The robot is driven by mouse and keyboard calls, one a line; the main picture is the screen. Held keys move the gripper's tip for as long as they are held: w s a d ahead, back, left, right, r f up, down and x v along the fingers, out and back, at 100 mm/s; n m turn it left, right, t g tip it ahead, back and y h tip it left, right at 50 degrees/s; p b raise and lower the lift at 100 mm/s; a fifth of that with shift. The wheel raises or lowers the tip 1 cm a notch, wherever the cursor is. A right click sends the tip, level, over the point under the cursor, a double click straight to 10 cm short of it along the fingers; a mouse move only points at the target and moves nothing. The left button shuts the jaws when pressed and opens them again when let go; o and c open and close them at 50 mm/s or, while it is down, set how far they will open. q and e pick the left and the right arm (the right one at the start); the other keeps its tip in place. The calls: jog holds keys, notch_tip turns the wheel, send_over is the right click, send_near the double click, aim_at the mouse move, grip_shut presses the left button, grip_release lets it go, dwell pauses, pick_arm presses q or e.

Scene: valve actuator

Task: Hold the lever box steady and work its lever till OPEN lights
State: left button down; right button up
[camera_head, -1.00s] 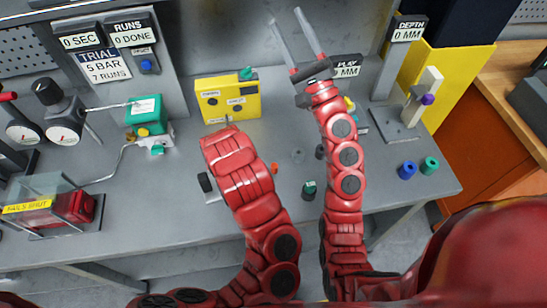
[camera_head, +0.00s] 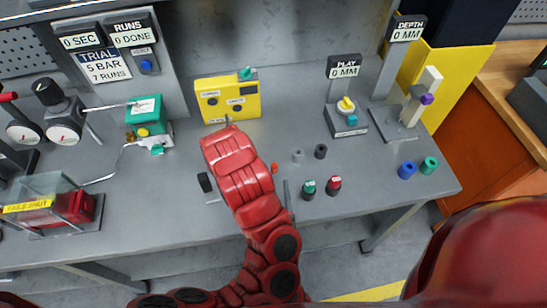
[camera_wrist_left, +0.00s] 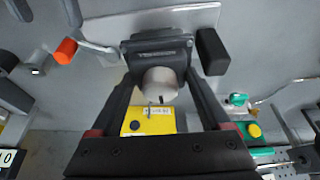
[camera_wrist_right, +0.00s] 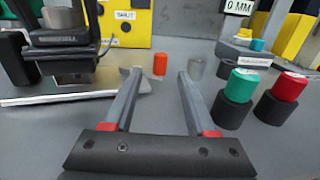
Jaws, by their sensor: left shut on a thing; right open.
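The lever box is a dark grey box (camera_wrist_left: 158,45) with a round metal post (camera_wrist_left: 160,85) in the left wrist view. My left gripper (camera_wrist_left: 160,95) is shut on it, with its fingers on either side. A lever with an orange grip (camera_wrist_left: 66,50) extends from its side. The orange grip (camera_wrist_right: 160,64) also shows in the right wrist view, beyond and between the fingertips of my right gripper (camera_wrist_right: 160,75), which is open and empty. In the head view my left arm hides most of the box. The yellow lamp box (camera_head: 228,100) has dark lamps; a SHUT label (camera_wrist_right: 126,15) shows on it.
Green-topped (camera_head: 309,188) and red-topped (camera_head: 333,186) cylinders stand right of my right gripper. The PLAY gauge (camera_head: 345,118) stands behind them. A black block (camera_wrist_left: 212,50) lies beside the box. Blue (camera_head: 407,170) and green (camera_head: 429,166) rings sit at the right.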

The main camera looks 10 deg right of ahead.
aim_at(274, 164)
jog(key=w, duration=0.7)
jog(key=w+d, duration=0.1)
jog(key=w, duration=0.2)
jog(key=shift+w+d, duration=0.1)
jog(key=shift+w, duration=0.1)
grip_shut()
dwell(1.0)
